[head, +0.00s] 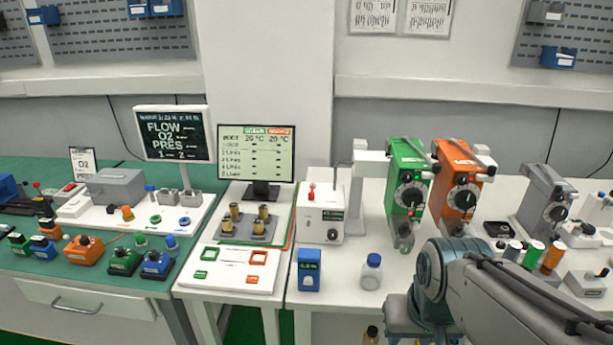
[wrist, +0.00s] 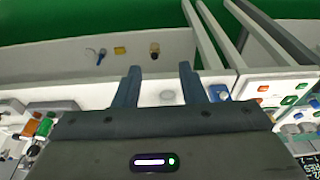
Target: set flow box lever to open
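A white box (head: 320,220) with a small red lever (head: 311,191) on its top stands on the white table, right of the monitor. It has a dark knob and a green label on its front. I take it to be the flow box, but its label is too small to read. The lever looks roughly upright. My gripper (wrist: 158,84) shows in the wrist view with its two fingers apart and nothing held between them. The lever cannot be made out in the wrist view. In the head view my arm fills the lower right and my gripper cannot be made out.
A blue box (head: 309,270) and a blue-capped jar (head: 371,271) stand in front of the white box. Green (head: 407,180) and orange (head: 456,190) dial units stand to its right. A monitor (head: 257,154) and gold-coloured cylinders (head: 262,213) are to its left.

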